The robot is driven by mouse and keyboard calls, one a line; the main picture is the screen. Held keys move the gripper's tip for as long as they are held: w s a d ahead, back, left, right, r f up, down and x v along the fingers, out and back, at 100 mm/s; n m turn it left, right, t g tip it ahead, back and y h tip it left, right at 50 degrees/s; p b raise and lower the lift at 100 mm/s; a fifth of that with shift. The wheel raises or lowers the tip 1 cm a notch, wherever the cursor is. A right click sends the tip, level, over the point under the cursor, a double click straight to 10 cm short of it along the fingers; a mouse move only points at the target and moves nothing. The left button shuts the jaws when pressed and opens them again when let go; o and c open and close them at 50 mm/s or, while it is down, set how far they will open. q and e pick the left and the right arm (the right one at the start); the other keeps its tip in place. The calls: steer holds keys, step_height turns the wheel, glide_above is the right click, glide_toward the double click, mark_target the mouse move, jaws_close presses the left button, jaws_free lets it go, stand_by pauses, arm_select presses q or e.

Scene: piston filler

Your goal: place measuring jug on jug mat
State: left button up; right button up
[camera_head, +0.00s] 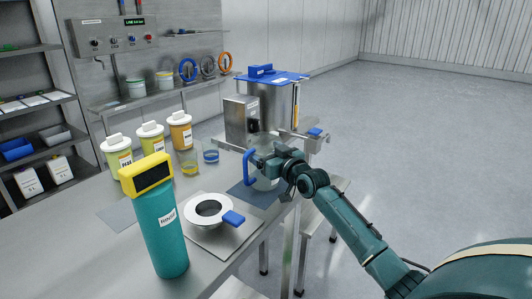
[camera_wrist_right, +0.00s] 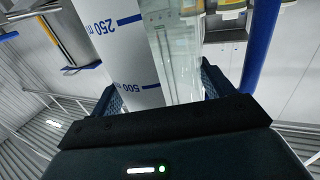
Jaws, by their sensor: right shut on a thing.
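The measuring jug (camera_head: 265,183) is pale, with a blue handle on its left side. It is upright over the dark blue jug mat (camera_head: 250,195) at the table's right edge. I cannot tell if its base touches the mat. My right gripper (camera_head: 283,165) is shut on the jug from the right. In the right wrist view the jug (camera_wrist_right: 120,30), with blue 250 and 500 marks, fills the space between the fingers of the gripper (camera_wrist_right: 162,92). The arm hides part of the jug. My left gripper is not in view.
Several lidded jars (camera_head: 152,139) stand behind. The steel filler (camera_head: 265,105) with a blue lid stands behind the jug.

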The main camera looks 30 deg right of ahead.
steer(key=shift+r, duration=0.1)
steer(key=o, duration=1.3)
steer(key=s, duration=1.2)
steer(key=shift+d, duration=0.15)
